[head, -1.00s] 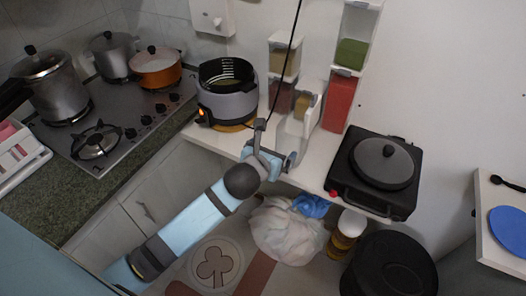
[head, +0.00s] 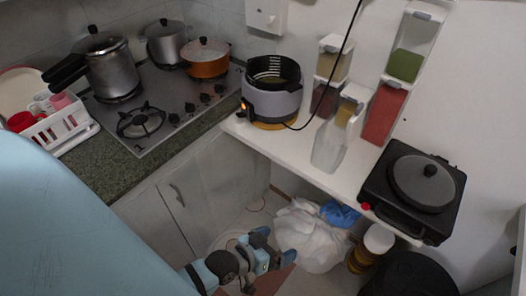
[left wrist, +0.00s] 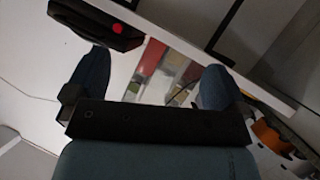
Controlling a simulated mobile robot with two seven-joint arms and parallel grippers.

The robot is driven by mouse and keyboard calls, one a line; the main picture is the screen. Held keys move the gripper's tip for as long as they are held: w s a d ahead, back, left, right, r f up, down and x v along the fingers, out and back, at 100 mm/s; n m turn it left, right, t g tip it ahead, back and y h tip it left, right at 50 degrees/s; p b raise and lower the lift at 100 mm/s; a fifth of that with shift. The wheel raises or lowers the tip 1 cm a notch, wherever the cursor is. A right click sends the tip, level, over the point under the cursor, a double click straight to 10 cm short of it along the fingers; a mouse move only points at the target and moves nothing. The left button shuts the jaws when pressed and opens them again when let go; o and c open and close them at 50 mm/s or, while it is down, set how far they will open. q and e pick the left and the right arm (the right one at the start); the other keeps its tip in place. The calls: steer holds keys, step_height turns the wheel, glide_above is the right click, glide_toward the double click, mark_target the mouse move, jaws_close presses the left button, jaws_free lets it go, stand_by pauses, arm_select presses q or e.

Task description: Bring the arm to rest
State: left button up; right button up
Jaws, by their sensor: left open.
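My left gripper (head: 270,248) is low in the head view, below the level of the white shelf and in front of the white plastic bag on the floor. In the left wrist view its two blue-grey fingers stand wide apart (left wrist: 152,78), and nothing is between them. A light blue part of my own body fills the lower left of the head view. My right gripper is in neither view.
The white shelf (head: 300,147) carries a grey cooker (head: 272,103), spice dispensers (head: 383,113) and a black hot plate (head: 383,190). Below are a white bag (head: 310,238), a jar (head: 377,238) and a black bin (head: 410,277). A stove (head: 150,100) is at left.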

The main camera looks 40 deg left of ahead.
arm_select(q)
steer(key=s+f+m, duration=0.1)
steer(key=s+a+f+m+g+y, duration=0.1)
steer(key=s+f, duration=0.1)
steer(key=shift+s+a+f+m+g+y, duration=0.1)
steer(key=shift+a+f+m+g+y, duration=0.2)
steer(key=shift+a+f+m+g, duration=0.1)
steer(key=shift+r, duration=0.1)
step_height(320, 180, up, 6)
steer(key=p, duration=0.6)
steer(key=shift+a, duration=0.15)
